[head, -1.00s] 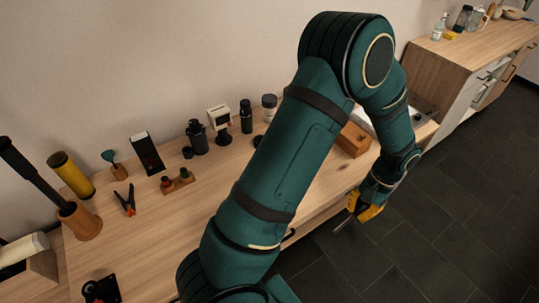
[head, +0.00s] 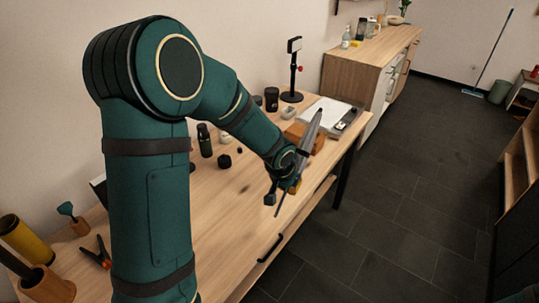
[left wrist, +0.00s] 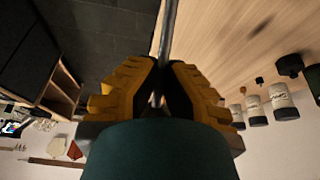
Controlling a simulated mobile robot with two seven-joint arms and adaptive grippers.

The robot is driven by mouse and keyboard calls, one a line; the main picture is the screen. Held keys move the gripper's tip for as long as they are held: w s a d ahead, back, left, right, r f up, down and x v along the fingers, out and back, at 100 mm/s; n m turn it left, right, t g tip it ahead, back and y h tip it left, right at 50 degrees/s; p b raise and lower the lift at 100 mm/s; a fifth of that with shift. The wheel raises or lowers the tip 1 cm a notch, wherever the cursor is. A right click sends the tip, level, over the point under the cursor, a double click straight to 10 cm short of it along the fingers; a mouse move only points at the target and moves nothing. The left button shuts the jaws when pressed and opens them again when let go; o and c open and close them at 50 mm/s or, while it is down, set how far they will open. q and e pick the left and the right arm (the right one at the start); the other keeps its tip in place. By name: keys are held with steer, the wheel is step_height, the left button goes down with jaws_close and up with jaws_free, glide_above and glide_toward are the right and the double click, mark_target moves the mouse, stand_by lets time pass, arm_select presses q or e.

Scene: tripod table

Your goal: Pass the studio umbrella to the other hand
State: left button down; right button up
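The studio umbrella (head: 311,132) is folded, with a dark grey closed canopy and a thin shaft. In the head view it is held tilted at the table's right front edge, canopy end up. My left gripper (head: 290,182) is shut on it. In the left wrist view the yellow fingers of my left gripper (left wrist: 161,78) close around the thin grey shaft (left wrist: 168,30), which runs up out of the picture. The part of the shaft behind the fingers is hidden. My right gripper is in neither view.
The wooden table (head: 225,215) carries several small items, a stand with a phone-like head (head: 294,70), a white sheet (head: 325,110) and an orange-brown block (head: 297,132). A wooden cabinet (head: 350,80) stands beyond. The dark floor (head: 400,190) to the right is clear.

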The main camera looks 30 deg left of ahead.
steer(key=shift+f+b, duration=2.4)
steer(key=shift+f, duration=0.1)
arm_select(q)
steer(key=a+r+m+t+h+p, duration=0.1)
steer(key=a+r+t+p, duration=0.3)
steer(key=r+t, duration=0.5)
step_height(320, 180, up, 6)
steer(key=shift+w+a+f, duration=0.15)
steer(key=shift+a, duration=0.75)
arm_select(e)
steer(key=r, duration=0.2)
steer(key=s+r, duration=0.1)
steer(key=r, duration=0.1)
